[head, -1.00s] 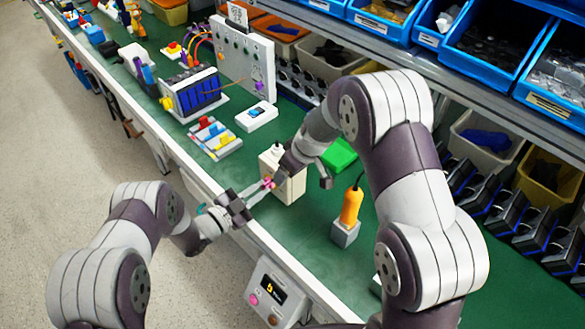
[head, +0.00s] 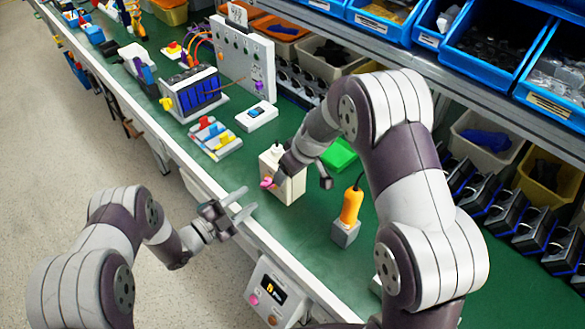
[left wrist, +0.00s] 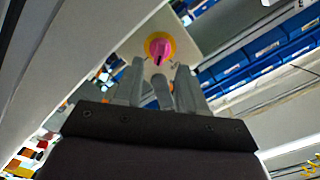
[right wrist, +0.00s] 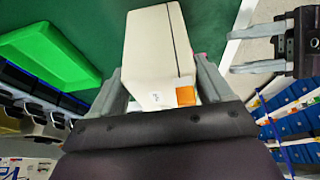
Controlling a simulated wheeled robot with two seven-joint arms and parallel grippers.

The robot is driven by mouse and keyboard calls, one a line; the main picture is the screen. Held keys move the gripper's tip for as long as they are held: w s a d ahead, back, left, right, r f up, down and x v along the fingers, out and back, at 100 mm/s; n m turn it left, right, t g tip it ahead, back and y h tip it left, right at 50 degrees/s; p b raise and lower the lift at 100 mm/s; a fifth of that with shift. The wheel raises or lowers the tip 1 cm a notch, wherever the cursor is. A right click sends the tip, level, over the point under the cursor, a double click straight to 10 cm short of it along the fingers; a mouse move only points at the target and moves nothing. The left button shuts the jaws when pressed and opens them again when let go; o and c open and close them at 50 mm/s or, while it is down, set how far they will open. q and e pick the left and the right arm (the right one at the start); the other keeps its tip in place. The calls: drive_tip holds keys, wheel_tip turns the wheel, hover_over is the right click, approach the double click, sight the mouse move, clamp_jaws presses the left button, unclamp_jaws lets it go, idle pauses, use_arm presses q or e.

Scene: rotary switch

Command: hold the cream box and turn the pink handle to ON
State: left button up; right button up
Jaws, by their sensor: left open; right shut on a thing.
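The cream box (head: 284,188) stands upright on the green bench near its front edge. It fills the space between my right fingers in the right wrist view (right wrist: 158,55). My right gripper (head: 305,176) is shut on the box from above. The pink handle (head: 267,183) is on the box's front face. In the left wrist view the pink handle (left wrist: 160,48) sits on a yellow disc, with a dark mark at its lower part; the lettering around it is unreadable. My left gripper (head: 242,203) is open, empty and apart from the handle, in front of the bench edge.
An orange-handled tool in a grey holder (head: 348,215) stands right of the box. A green tray (head: 340,154) lies behind it. A block with coloured switches (head: 214,139) and a white box with a blue switch (head: 256,117) are to the left. A control panel (head: 270,296) hangs at the bench front.

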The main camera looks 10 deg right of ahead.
sight(263, 188)
use_arm(q)
drive_tip(key=shift+c, duration=0.2)
drive_tip(key=shift+a+r, duration=0.1)
drive_tip(key=shift+r, duration=0.25)
drive_tip(key=shift+s+a+r, duration=0.1)
drive_tip(key=shift+a+r, duration=0.15)
drive_tip(key=shift+r, duration=0.45)
drive_tip(key=d+y, duration=0.1)
drive_tip(key=w+d+f+n+t+y, duration=0.1)
drive_tip(key=d, duration=0.1)
drive_tip(key=w+d+y, duration=0.1)
drive_tip(key=d, duration=0.1)
drive_tip(key=shift+w+d+f+n+t, duration=0.1)
drive_tip(key=shift+d+f+n+t, duration=0.05)
drive_tip(key=shift+f+n+t, duration=0.2)
drive_tip(key=shift+r, duration=0.1)
clamp_jaws()
